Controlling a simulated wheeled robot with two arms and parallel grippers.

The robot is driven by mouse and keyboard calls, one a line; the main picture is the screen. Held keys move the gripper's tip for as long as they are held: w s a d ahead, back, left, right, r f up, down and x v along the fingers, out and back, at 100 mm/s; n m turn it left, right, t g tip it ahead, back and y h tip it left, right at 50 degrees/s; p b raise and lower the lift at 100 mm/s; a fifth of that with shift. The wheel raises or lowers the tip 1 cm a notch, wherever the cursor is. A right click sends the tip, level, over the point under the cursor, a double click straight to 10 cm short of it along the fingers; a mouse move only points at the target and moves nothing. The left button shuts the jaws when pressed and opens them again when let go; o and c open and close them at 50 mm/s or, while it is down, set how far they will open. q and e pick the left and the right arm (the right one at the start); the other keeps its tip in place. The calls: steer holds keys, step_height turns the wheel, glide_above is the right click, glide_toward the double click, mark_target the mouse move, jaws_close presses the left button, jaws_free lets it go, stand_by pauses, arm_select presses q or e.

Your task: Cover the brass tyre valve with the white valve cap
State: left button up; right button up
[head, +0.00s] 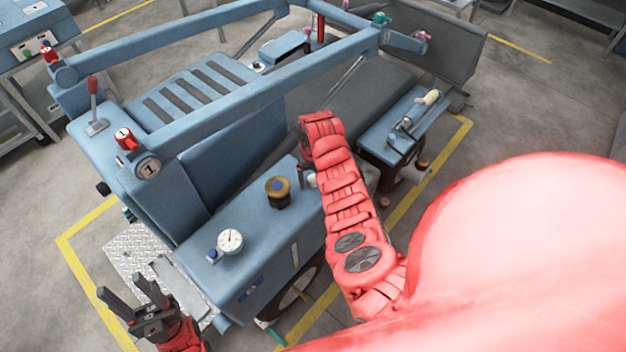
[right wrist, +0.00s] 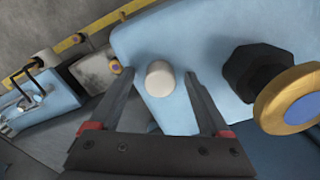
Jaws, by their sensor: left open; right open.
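The white valve cap (right wrist: 160,79) appears as a small white cylinder standing on the blue deck. In the head view the cap (head: 311,181) is partly hidden beside my right arm. My right gripper (right wrist: 160,76) is open, with one finger on each side of the cap in its wrist view; I cannot tell whether they touch it. In the head view that gripper is mostly hidden behind its own arm. My left gripper (head: 138,302) is open and empty at the lower left, off the deck's corner. I cannot clearly make out the brass tyre valve.
A black-and-brass knob with a blue top (head: 278,191) stands close to the cap, also large in the right wrist view (right wrist: 290,97). A white gauge (head: 230,240) stands on the blue deck (head: 262,228). A wheel (head: 298,288) shows below its front edge.

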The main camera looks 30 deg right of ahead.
jaws_close()
steer(key=shift+r, duration=0.2)
stand_by(0.3)
